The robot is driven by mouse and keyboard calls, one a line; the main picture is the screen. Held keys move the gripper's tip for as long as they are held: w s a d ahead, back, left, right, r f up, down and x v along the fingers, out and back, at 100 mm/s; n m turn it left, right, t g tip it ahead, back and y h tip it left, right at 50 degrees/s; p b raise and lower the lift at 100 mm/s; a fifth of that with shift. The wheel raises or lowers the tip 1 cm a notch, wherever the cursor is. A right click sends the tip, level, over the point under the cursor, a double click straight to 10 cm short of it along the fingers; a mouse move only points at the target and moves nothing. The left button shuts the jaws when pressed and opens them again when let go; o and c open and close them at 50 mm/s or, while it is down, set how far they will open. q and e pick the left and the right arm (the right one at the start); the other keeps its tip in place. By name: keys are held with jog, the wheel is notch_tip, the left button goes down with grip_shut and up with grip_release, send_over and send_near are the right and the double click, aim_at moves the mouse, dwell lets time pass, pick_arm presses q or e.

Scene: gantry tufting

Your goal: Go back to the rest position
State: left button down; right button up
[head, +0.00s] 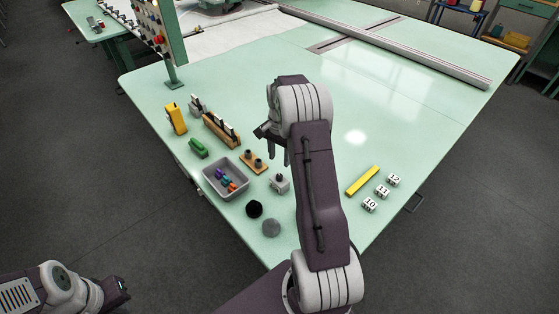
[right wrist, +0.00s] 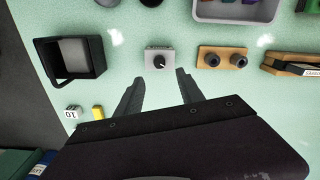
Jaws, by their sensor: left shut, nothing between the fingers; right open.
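My left gripper (head: 123,286) is at the lower left in the head view, over the floor and away from the table. It is shut and empty. My right gripper (head: 273,146) is above the green table (head: 400,110), with its arm crossing the middle of the head view. In the right wrist view its two fingers (right wrist: 158,92) are spread with nothing between them. A small grey box with a dark knob (right wrist: 158,60) lies just beyond the fingertips there; it also shows in the head view (head: 280,184).
Near my right gripper are a grey tray (head: 211,187) of small coloured parts, a wooden block with two dark knobs (head: 250,164), and a black open box (right wrist: 100,62). A yellow bar (head: 362,181) and numbered white blocks (head: 382,191) lie right of my arm. The table's right half is mostly clear.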

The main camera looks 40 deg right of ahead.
dwell(0.3)
jog(key=s+a+r+n+t, duration=0.15)
jog(key=a+r, duration=0.25)
jog(key=a, duration=0.4)
jog(key=s+a+r+n+g, duration=0.1)
jog(key=a+r+n, duration=0.25)
jog(key=a, duration=0.35)
jog(key=s+a+f+n, duration=0.2)
jog(key=s+a+n, duration=0.1)
jog(key=s, duration=0.4)
jog(key=s+a+f+n, duration=0.3)
jog(key=s+n, duration=0.3)
jog(key=s, duration=0.1)
jog(key=shift+s+f+t, duration=0.2)
jog(key=shift+s+t, duration=0.15)
